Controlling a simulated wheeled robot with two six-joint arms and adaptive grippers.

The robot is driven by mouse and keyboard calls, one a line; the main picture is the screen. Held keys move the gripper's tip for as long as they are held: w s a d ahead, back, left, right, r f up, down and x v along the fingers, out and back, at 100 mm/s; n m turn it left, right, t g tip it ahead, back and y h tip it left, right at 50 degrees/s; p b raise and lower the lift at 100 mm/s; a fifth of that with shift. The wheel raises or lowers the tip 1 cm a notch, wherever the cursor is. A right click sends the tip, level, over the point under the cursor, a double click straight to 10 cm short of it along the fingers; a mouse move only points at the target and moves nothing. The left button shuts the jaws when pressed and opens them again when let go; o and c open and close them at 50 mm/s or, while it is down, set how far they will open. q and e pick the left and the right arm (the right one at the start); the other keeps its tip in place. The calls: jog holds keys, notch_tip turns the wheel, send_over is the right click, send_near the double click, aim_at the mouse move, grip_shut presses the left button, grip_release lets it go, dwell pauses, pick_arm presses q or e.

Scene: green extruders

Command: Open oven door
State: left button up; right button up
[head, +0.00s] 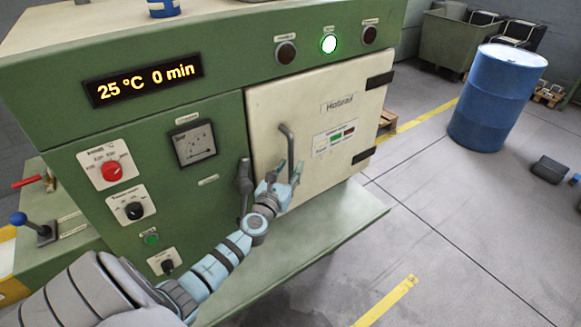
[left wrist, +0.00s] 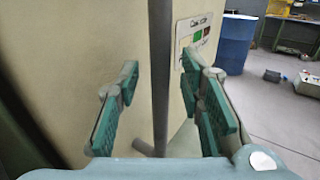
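The cream oven door (head: 318,110) is shut, flush with the green machine front, with black hinges on its right edge. A grey bar handle (head: 288,150) stands upright near its left side. My left gripper (head: 284,178) is at the lower part of this handle. In the left wrist view the open fingers (left wrist: 160,108) stand either side of the handle bar (left wrist: 160,70), with gaps on both sides. A dark grey latch lever (head: 245,180) sits just left of the door. My right gripper is not in view.
A display (head: 144,80) reads 25 °C 0 min. A green ledge (head: 330,222) juts out below the door. A blue barrel (head: 497,97) stands on the grey floor to the right, with open floor between it and the machine.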

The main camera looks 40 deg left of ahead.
pick_arm(q)
jog(key=shift+w+a, duration=0.2)
jog(key=shift+w, duration=0.45)
jog(key=shift+c, duration=0.2)
grip_shut()
jog(key=shift+d, duration=0.1)
